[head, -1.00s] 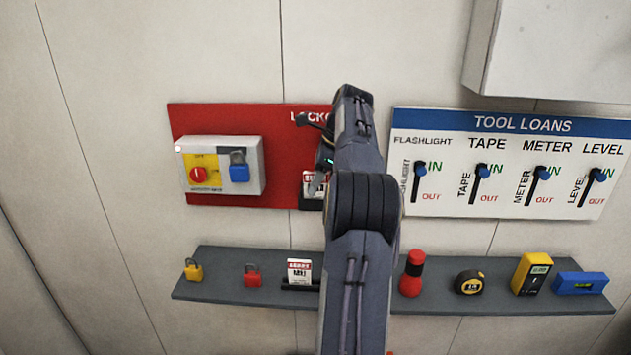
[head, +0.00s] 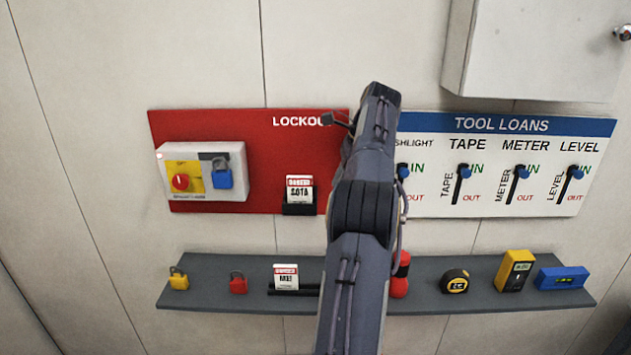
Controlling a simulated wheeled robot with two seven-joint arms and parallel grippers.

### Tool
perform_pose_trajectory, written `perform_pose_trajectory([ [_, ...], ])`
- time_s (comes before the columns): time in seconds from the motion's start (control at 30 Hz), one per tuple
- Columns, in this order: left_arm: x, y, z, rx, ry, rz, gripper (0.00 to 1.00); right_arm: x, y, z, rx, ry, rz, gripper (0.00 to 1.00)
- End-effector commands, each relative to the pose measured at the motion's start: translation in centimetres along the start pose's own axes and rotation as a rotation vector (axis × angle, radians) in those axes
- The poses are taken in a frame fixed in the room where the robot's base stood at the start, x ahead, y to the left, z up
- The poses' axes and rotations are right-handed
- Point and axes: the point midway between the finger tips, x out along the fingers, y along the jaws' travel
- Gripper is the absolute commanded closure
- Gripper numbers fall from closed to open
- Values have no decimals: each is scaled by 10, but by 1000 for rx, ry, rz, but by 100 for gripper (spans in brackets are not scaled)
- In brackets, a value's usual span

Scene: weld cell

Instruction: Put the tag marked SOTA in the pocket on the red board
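The tag marked SOTA (head: 299,189) is white with a red top band. It sits upright in the black pocket (head: 298,209) on the red board (head: 262,150), and its lower edge is hidden by the pocket. My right arm rises through the middle of the head view, just right of the pocket. My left gripper is out of view.
A grey shelf (head: 225,292) below holds a yellow padlock (head: 179,279), a red padlock (head: 238,283), another tag (head: 286,277) in a black holder and several tools. A lockout box (head: 203,171) is left of the pocket. The tool loans board (head: 500,165) is at right, under a grey cabinet (head: 540,50).

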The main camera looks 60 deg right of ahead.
Motion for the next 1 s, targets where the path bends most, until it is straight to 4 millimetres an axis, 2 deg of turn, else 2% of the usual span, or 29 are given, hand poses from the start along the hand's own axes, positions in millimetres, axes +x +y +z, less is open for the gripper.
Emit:
perform_pose_trajectory([
  [0.1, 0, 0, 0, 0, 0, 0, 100, -6, -1, -17, 3, 1, -1, 68],
  [0.27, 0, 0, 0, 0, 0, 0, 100, -11, 0, -26, 0, 1, 0, 68],
  [1.0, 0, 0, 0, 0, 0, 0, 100, -11, 0, -26, -1, 0, 0, 68],
])
